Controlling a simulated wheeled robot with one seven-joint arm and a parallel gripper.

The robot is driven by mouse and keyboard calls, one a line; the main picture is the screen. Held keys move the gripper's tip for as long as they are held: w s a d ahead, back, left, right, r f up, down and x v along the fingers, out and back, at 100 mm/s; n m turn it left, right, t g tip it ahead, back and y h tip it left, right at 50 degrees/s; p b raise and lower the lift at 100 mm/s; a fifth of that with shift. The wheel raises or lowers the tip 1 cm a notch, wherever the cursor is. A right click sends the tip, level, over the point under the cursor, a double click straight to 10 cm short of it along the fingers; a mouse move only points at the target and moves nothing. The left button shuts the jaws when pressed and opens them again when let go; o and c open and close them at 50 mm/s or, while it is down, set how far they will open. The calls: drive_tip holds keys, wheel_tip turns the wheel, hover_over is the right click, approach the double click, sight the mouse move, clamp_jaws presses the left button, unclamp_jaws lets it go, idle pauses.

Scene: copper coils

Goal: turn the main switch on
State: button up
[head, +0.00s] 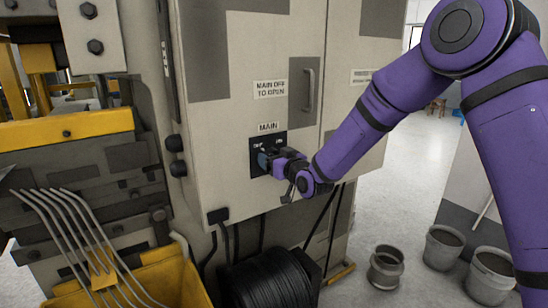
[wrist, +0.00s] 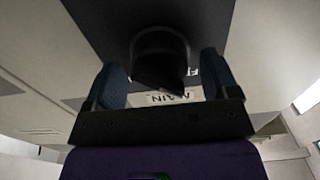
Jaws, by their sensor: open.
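The main switch is a dark round knob (wrist: 160,55) on a black plate (head: 280,139) under a "MAIN" label (head: 268,127) on the cabinet front. In the head view my gripper (head: 266,160) is at this plate and hides the knob. In the wrist view, turned upside down, my gripper (wrist: 160,72) is open, with one blue-grey finger on each side of the knob. Gaps show between the knob and both fingers, so it does not look clamped. Part of the plate's lettering shows beside the right finger; the knob's exact setting is hard to read.
The grey cabinet (head: 225,115) has a door handle (head: 309,90) and a "MAIN OFF TO OPEN" sign (head: 270,89) above the switch. A black cable coil (head: 270,283) lies below. A yellow bin (head: 175,280) with bent rods stands left. Buckets (head: 444,247) stand on the floor right.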

drive_tip(key=shift+w+a, duration=0.25)
drive_tip(key=shift+w, duration=0.05)
drive_tip(key=shift+c, duration=0.3)
drive_tip(key=c, duration=0.8)
drive_tip(key=shift+m, duration=0.4)
drive_tip(key=m, duration=0.4)
drive_tip(key=shift+w+d+m, duration=0.1)
drive_tip(key=shift+d+m, duration=0.05)
drive_tip(key=shift+m, duration=0.15)
drive_tip(key=m, duration=0.4)
drive_tip(key=shift+d+m, duration=0.1)
drive_tip(key=shift+m, duration=0.2)
drive_tip(key=m, duration=0.4)
drive_tip(key=shift+w+f, duration=0.1)
drive_tip(key=shift+f, duration=0.05)
drive_tip(key=shift+f+m, duration=0.1)
drive_tip(key=shift+m, duration=1.9)
